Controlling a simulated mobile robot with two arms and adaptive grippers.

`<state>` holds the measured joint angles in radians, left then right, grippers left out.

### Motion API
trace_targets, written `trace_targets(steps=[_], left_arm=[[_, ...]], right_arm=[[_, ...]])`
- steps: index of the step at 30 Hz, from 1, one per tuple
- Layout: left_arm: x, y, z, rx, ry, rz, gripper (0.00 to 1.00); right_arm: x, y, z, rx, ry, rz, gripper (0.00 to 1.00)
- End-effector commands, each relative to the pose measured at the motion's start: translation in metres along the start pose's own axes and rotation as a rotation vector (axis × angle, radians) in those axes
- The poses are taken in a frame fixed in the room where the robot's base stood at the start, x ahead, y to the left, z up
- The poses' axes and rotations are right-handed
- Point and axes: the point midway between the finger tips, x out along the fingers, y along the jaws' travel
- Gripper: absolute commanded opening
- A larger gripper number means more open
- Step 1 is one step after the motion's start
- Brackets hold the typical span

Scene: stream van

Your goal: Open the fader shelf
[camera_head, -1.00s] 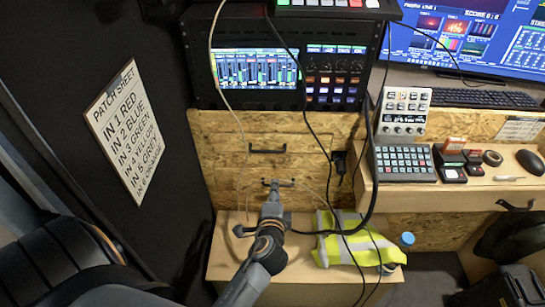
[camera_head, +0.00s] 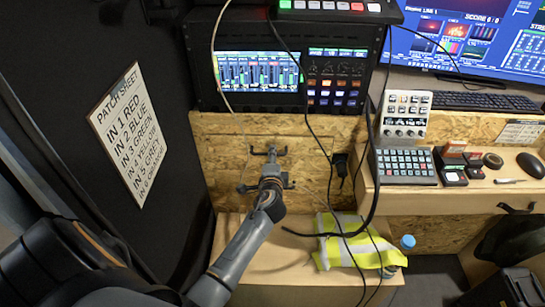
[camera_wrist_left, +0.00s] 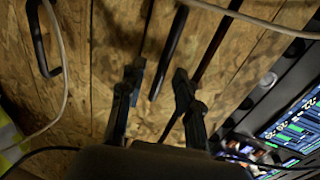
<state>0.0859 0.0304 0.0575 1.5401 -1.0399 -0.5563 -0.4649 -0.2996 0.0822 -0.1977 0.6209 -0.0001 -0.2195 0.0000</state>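In the head view, a chipboard front (camera_head: 215,150) under the mixer rack has black bar handles, one above the other. None carries a readable label, so I cannot tell which is the fader shelf. My left gripper (camera_head: 269,156) is at the upper handle and partly covers it. In the left wrist view, the gripper (camera_wrist_left: 158,82) has its two fingers apart. A dark bar (camera_wrist_left: 170,48), which looks like the upper handle, lies between and just beyond the fingertips; contact cannot be told. The lower handle (camera_wrist_left: 42,40) shows at the left there. My right gripper is out of view.
The mixer rack (camera_head: 260,75) stands above the chipboard. Loose cables hang across its right part. The desk with keypads (camera_head: 405,166) is at the right.

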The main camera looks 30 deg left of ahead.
Motion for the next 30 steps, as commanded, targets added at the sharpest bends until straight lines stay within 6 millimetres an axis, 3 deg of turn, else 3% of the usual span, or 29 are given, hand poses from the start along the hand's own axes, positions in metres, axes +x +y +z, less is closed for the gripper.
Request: trace_targets(steps=[10,15,30], left_arm=[[0.0048,0.0,0.0,0.0,0.0,0.0,0.33],[0.0045,0.0,-0.0001,0.0,0.0,0.0,0.01],[0.0008,0.0019,-0.0004,-0.001,0.001,0.003,0.0]], right_arm=[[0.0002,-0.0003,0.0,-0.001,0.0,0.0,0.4],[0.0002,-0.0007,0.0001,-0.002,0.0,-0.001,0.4],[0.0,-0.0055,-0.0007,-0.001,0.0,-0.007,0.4]])
